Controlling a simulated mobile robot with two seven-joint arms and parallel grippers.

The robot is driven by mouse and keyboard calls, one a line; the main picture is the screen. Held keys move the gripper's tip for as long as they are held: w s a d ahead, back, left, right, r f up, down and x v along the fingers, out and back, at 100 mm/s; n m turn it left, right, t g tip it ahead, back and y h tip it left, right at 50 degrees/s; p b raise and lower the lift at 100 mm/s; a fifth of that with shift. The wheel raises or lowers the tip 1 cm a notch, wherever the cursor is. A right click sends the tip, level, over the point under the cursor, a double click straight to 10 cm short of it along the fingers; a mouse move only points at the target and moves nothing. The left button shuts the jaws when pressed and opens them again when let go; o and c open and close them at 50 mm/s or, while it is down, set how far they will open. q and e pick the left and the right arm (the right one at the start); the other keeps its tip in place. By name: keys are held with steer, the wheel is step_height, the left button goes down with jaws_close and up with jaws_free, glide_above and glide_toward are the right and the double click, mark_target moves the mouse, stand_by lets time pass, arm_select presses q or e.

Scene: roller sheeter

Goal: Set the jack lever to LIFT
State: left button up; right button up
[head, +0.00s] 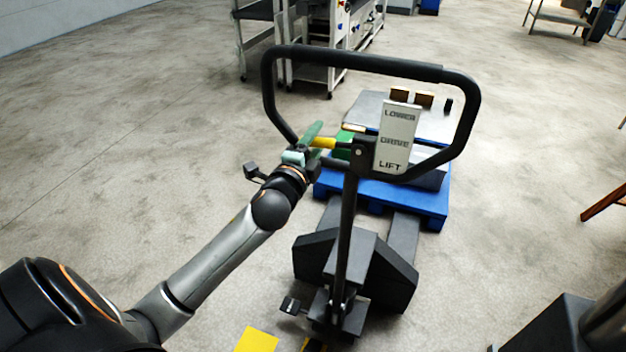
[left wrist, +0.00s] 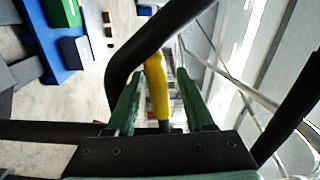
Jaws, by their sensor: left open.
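The pallet jack's black loop handle (head: 370,60) stands upright in front of me. A white sign (head: 397,138) on it reads LOWER, DRIVE and LIFT from top to bottom. The jack lever (head: 323,143) has a yellow grip and points left from the pivot, about level with DRIVE. My left gripper (head: 312,140) is open at the yellow grip. In the left wrist view, the yellow lever (left wrist: 157,88) lies between the two green fingers of my left gripper (left wrist: 163,100), with gaps on both sides. My right gripper is not seen.
A blue pallet (head: 432,200) with grey and green boxes sits on the jack's forks (head: 403,235). The handle's black tube passes close to my left fingers. A metal machine (head: 340,30) stands behind. The floor to the left is clear.

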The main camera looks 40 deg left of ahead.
arm_select(q)
step_height(320, 180, up, 4)
steer(key=m+p, duration=0.2)
steer(key=m, duration=0.2)
steer(key=shift+s+d+f, duration=0.1)
steer(key=shift+s, duration=0.05)
steer(key=b+v, duration=0.2)
steer(key=v, duration=1)
steer(key=s+d+f+n+g+h, duration=0.1)
steer(key=s+d+f+n+g, duration=0.1)
steer(key=f, duration=0.6)
steer(key=s+d+f+n+g+h+p, duration=0.1)
steer(key=d+f+n, duration=0.3)
steer(key=f, duration=0.5)
steer(key=s+d+f+n+g+h, duration=0.2)
steer(key=s+d+f+n+g, duration=0.1)
steer(key=f, duration=0.6)
steer(key=shift+s+f+n+h, duration=0.15)
steer(key=shift+s+n+h, duration=0.25)
steer(key=shift+s+n, duration=0.25)
steer(key=shift+g, duration=0.3)
